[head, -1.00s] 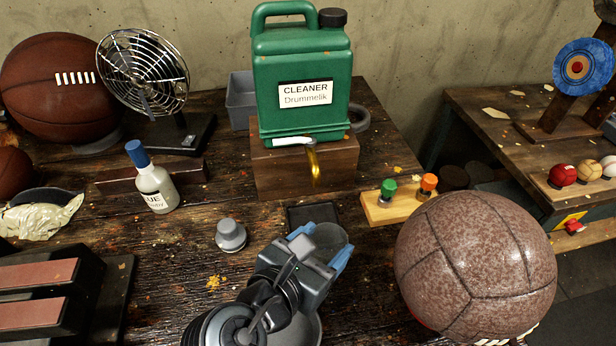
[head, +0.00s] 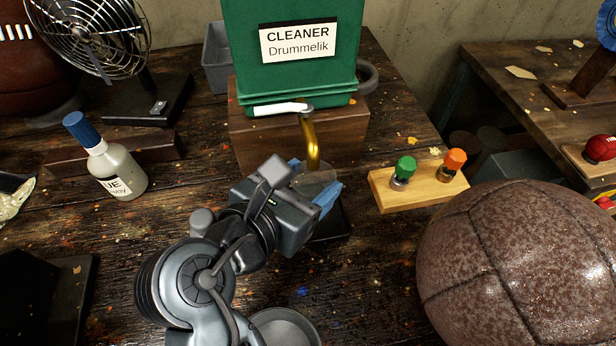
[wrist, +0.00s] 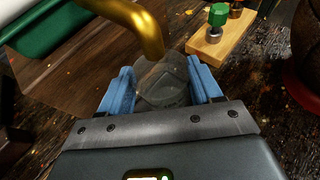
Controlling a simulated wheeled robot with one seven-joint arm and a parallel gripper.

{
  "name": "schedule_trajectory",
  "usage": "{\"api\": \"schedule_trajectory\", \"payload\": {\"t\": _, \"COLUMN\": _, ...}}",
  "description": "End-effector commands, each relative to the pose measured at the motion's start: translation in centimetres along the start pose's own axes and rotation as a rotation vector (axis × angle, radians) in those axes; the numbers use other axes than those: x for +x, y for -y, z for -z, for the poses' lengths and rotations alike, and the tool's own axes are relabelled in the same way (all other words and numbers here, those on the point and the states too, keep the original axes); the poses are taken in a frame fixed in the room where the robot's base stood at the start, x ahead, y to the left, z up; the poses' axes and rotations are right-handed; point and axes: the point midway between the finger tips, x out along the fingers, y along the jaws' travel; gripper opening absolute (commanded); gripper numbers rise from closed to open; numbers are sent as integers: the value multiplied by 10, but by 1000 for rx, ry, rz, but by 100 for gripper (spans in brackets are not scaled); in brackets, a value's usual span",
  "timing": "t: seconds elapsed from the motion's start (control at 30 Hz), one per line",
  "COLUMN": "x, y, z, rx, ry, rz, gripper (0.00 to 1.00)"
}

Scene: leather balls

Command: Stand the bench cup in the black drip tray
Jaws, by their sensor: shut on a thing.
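The bench cup is a clear, see-through cup (head: 318,175) between the blue fingers of my gripper (head: 312,181). My gripper is shut on it, and the cup also shows in the wrist view (wrist: 162,84) with a finger on each side. The black drip tray (head: 332,223) lies on the bench under and just beside the gripper, partly hidden by it. The cup is over the tray area, close below the brass spout (head: 312,145). I cannot tell whether its base touches the tray.
The green cleaner jug (head: 290,60) stands on a wooden block (head: 255,145) behind the cup. A wooden board with green and orange knobs (head: 420,187) and a big leather ball (head: 520,265) are at right. A glue bottle (head: 115,170) stands left.

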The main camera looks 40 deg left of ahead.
Motion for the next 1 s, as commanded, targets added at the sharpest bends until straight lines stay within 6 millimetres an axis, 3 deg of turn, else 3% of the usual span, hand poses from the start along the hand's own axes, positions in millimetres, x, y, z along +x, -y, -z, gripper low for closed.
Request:
{"api": "schedule_trajectory", "payload": {"t": 0.13, "x": 0, "y": 0, "z": 13, "rx": -1, "ry": 2, "rz": -3, "gripper": 20}}
{"api": "schedule_trajectory", "payload": {"t": 0.6, "x": -2, "y": 1, "z": 14, "rx": -2, "ry": 1, "rz": -1, "gripper": 20}}
{"api": "schedule_trajectory", "payload": {"t": 0.63, "x": -1, "y": 1, "z": 14, "rx": -2, "ry": 1, "rz": -1, "gripper": 66}}
{"api": "schedule_trajectory", "payload": {"t": 0.87, "x": -1, "y": 1, "z": 14, "rx": -1, "ry": 1, "rz": -2, "gripper": 88}}
{"api": "schedule_trajectory", "payload": {"t": 1.0, "x": -1, "y": 1, "z": 14, "rx": -1, "ry": 1, "rz": -2, "gripper": 89}}
